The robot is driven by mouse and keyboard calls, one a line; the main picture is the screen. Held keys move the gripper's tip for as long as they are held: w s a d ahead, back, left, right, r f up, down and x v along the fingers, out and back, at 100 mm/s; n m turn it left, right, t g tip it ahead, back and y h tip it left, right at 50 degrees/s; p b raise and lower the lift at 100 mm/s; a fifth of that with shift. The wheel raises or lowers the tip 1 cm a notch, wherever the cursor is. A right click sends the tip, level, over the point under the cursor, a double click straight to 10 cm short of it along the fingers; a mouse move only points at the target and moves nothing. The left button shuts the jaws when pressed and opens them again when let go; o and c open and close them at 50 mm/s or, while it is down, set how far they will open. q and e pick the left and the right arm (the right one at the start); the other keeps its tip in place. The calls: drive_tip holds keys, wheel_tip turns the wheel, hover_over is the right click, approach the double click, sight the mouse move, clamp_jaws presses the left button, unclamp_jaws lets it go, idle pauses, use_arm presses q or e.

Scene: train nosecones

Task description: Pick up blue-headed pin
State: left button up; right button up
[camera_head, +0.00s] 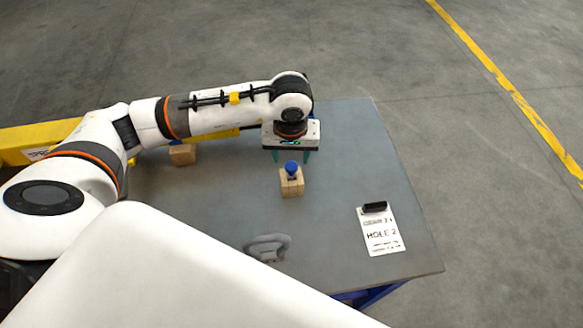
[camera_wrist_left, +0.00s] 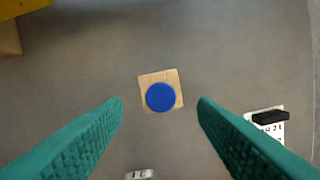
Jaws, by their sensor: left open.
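The blue-headed pin (camera_head: 291,167) stands upright in a small wooden block (camera_head: 292,187) on the grey table. In the left wrist view the round blue head (camera_wrist_left: 160,97) shows from above, on the square block (camera_wrist_left: 174,77), between the two green fingers and a little beyond their tips. My left gripper (camera_head: 291,156) points down, with its fingers just behind the pin in the head view. The left gripper is open and empty, and it shows in the left wrist view too (camera_wrist_left: 160,100). The pin's shaft is mostly hidden. My right gripper is not in view.
A second wooden block (camera_head: 182,154) is at the table's left. A white "HOLE 2" card (camera_head: 381,232) with a black clip lies at the right. A grey metal part (camera_head: 267,247) lies near the front. A yellow structure (camera_head: 38,140) is at the left. The table (camera_head: 350,140) has bare room around the pin.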

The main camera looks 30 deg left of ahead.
sight(291, 165)
use_arm(q)
wheel_tip(291, 165, down, 2)
drive_tip(key=shift+w+f+p, duration=0.1)
drive_tip(key=shift+f+p, duration=0.1)
drive_tip(key=shift+p, duration=0.6)
wheel_tip(291, 165, down, 2)
drive_tip(key=shift+w+f+p, duration=0.1)
drive_tip(key=shift+f+p, duration=0.1)
drive_tip(key=shift+p, duration=0.1)
drive_tip(key=shift+a+f, duration=0.1)
drive_tip(key=shift+f, duration=0.25)
drive_tip(key=shift+w+f, duration=0.1)
drive_tip(key=shift+f, duration=0.05)
drive_tip(key=c, duration=1.1)
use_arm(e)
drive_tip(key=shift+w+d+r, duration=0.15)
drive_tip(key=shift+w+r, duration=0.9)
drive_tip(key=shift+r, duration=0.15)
